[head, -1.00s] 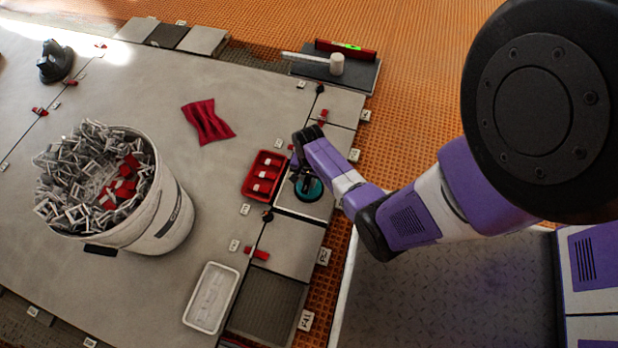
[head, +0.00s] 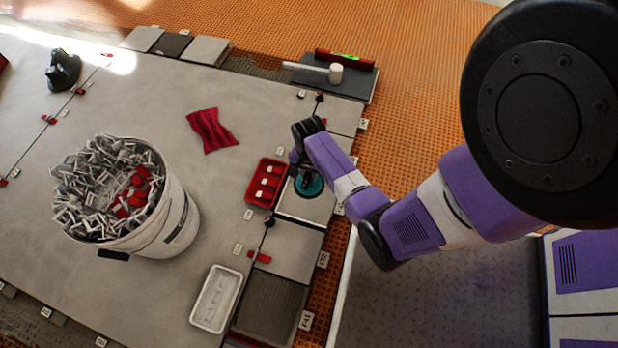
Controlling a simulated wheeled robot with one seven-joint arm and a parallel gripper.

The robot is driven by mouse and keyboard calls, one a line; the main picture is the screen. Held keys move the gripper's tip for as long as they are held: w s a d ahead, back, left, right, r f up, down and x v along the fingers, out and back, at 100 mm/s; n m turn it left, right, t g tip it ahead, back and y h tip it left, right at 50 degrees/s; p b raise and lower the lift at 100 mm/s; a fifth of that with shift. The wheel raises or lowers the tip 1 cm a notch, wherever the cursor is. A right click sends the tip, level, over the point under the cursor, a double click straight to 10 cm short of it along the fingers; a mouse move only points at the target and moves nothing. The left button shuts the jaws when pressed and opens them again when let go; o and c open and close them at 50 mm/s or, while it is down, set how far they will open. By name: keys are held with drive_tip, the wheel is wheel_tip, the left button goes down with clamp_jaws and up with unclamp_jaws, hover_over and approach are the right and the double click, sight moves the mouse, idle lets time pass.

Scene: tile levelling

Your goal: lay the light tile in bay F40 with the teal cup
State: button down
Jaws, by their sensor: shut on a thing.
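My gripper (head: 301,176) is shut on the teal cup (head: 313,187), seen from above and partly covered by the gripper's dark fingers. The cup is over the light tile (head: 306,209) in the right-hand row of bays. The tile's upper part is hidden by the cup, the gripper and my forearm. I cannot tell from this angle whether the tile rests in its bay or is slightly raised. The bay tags are too small to read surely, so I cannot confirm which is F40.
A red tray of clips (head: 265,183) lies close left of the cup. A large bucket (head: 180,222), a white tray (head: 215,299) and a red cloth (head: 212,130) are on the floor tiles. A mallet (head: 335,73) and a red level (head: 345,58) lie at the back. Dark tile (head: 270,309) is at front.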

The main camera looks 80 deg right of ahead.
wheel_tip(320, 180, up, 11)
drive_tip(key=p, duration=0.4)
drive_tip(key=shift+f, duration=0.15)
wheel_tip(320, 180, up, 7)
drive_tip(key=p, duration=0.8)
drive_tip(key=shift+f, duration=0.15)
